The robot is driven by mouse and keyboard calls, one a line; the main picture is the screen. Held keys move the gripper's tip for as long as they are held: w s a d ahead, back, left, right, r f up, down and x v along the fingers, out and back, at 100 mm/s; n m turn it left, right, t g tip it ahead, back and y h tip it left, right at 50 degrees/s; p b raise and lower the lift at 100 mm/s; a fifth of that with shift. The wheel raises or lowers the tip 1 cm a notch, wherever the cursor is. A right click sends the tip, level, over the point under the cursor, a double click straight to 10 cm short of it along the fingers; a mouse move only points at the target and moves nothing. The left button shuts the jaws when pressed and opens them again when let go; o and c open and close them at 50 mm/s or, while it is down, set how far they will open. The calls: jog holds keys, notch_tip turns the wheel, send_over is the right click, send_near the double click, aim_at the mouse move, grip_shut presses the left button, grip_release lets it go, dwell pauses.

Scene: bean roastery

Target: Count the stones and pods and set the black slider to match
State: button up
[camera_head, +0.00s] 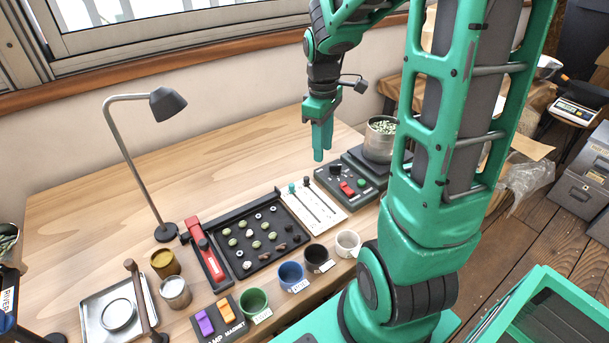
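A black tray (237,219) on the wooden table holds several pale green beans, dark pieces and small whitish ring-like pieces. They are too small for me to tell stones from pods surely. Right of it lies a white panel (325,211) with two long slots. A black slider knob (306,181) and a teal knob (291,187) both sit near the panel's far end. My green gripper (322,147) hangs above the table, fingers down, beyond the panel, touching nothing visible. Its fingers look close together, but the gap is unclear from this angle.
A grey control box (350,184) with red and green buttons and a scale with a metal bean pot (380,140) stand right of the panel. A red-handled tool (203,250) and a lamp (167,231) stand left. Several cups, including a blue cup (291,275), line the front.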

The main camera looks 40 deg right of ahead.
aim_at(306, 177)
jog(key=w+f+n, duration=0.3)
jog(key=w, duration=0.3)
jog(key=shift+y, duration=0.3)
jog(key=f, duration=0.7)
jog(key=a+f, duration=0.1)
jog(key=f, duration=0.3)
jog(key=shift+s+f, duration=0.1)
grip_shut()
